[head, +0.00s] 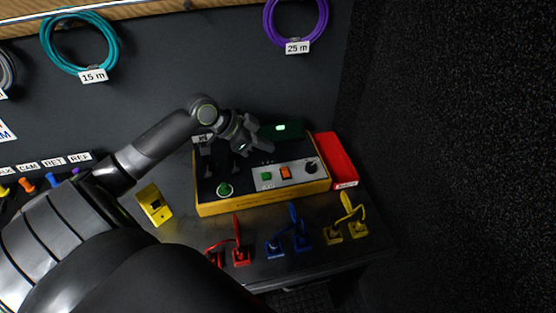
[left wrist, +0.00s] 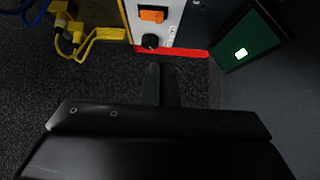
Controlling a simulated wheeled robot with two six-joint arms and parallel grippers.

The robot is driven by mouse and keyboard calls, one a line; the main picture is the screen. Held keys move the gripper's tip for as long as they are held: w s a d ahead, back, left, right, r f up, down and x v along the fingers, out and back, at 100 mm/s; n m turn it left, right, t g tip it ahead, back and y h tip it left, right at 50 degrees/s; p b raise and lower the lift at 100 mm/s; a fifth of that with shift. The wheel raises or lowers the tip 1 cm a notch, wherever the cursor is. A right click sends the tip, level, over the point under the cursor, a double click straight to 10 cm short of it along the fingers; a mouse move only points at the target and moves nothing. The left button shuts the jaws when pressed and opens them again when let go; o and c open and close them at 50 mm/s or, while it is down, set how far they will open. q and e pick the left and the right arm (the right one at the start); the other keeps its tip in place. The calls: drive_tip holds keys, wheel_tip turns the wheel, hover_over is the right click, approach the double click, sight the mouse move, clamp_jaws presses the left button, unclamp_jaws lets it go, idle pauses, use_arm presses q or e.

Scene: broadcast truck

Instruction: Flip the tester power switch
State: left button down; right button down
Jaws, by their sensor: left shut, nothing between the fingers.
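The tester (head: 262,205) is a yellow box with a dark top, on the dark bench. Its light panel carries a green button (head: 266,176), an orange switch (head: 286,173) and a black knob (head: 310,167). The orange switch (left wrist: 152,15) and black knob (left wrist: 151,41) also show at the top of the left wrist view. My left gripper (head: 240,148) is over the back of the tester, left of the panel. Its fingers (left wrist: 162,84) are shut with nothing between them. A green indicator screen (head: 281,129) is lit behind the tester. My right gripper is not in view.
A red tray (head: 340,160) stands right of the tester, a yellow block (head: 154,204) to its left. Red (head: 240,256), blue (head: 276,248) and yellow (head: 333,234) cabled plugs line the front. Teal (head: 52,60) and purple (head: 268,22) coils hang behind. A dark wall is at right.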

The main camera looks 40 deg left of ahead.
sight(286, 172)
use_arm(q)
drive_tip(key=x, duration=0.4)
drive_tip(key=shift+w+d+f+p, duration=0.15)
drive_tip(key=shift+w+d+p, duration=0.1)
drive_tip(key=shift+p, duration=0.1)
wheel_tip(286, 172, down, 3)
drive_tip(key=shift+f+p, duration=0.2)
drive_tip(key=shift+p, duration=0.2)
drive_tip(key=shift+f, duration=0.45)
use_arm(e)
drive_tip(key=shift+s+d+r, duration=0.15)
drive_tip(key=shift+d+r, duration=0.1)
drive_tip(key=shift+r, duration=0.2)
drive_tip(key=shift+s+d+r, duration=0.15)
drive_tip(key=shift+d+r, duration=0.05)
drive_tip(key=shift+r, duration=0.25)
